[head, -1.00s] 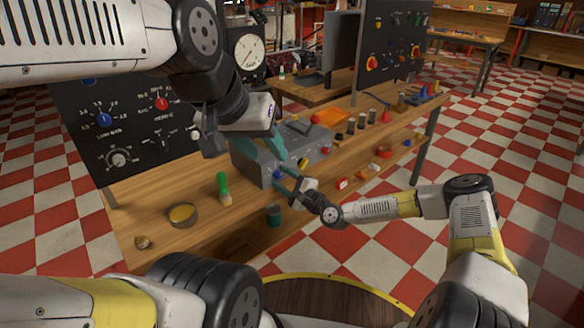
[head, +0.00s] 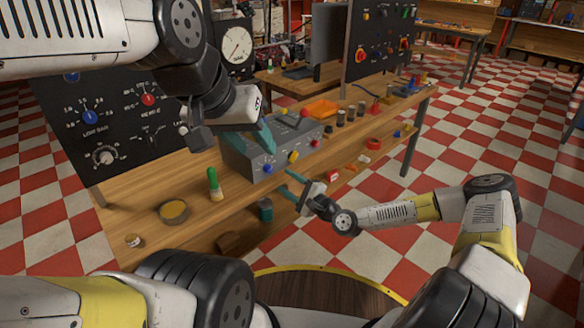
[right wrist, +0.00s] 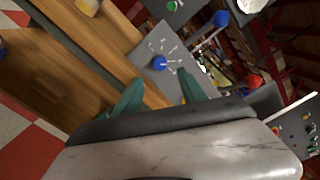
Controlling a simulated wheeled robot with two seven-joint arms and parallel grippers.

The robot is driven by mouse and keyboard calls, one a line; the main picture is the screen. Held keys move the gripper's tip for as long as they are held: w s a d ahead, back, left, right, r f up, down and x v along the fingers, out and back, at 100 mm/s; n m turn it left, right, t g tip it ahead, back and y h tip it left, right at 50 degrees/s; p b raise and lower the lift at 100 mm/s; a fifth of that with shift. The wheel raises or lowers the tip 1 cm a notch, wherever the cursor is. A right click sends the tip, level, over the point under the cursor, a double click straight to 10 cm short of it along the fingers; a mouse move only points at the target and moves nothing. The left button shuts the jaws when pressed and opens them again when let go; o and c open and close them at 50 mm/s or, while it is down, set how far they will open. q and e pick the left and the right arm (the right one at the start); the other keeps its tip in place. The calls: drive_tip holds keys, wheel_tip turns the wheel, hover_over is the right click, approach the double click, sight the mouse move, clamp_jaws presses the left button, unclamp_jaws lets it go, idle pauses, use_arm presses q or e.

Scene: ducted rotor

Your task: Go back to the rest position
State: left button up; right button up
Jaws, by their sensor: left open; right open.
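My left gripper (head: 265,139), with teal fingers, is in the upper middle of the head view, in front of the top of the grey control box (head: 241,158). It is open and I see nothing in it. My right gripper (head: 291,187) is lower, in front of the box and right of its blue knob (head: 267,168). In the right wrist view its two teal fingers (right wrist: 158,93) stand apart with nothing between them. The box's grey panel with a blue knob (right wrist: 159,63) shows beyond the fingertips.
Checkered floor (head: 380,250) lies open at the right.

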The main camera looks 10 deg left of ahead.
drive_tip(key=s+d+r+n+g+h, duration=0.25)
drive_tip(key=d+n+g+h, duration=0.35)
drive_tip(key=d+n, duration=0.35)
drive_tip(key=s+d+r+n+h, duration=0.2)
drive_tip(key=d+r+h, duration=0.1)
drive_tip(key=d+r, duration=0.3)
drive_tip(key=s+d+r+n+h, duration=0.1)
drive_tip(key=s+d+r+h, duration=0.1)
drive_tip(key=d+r, duration=0.35)
drive_tip(key=s+d+r+t+h, duration=0.15)
drive_tip(key=s+d+r, duration=0.35)
drive_tip(key=s+r, duration=0.5)
drive_tip(key=s+r+n, duration=0.1)
drive_tip(key=s+r, duration=0.7)
drive_tip(key=s, duration=0.4)
drive_tip(key=shift+d+r, duration=0.2)
drive_tip(key=shift+d, duration=0.2)
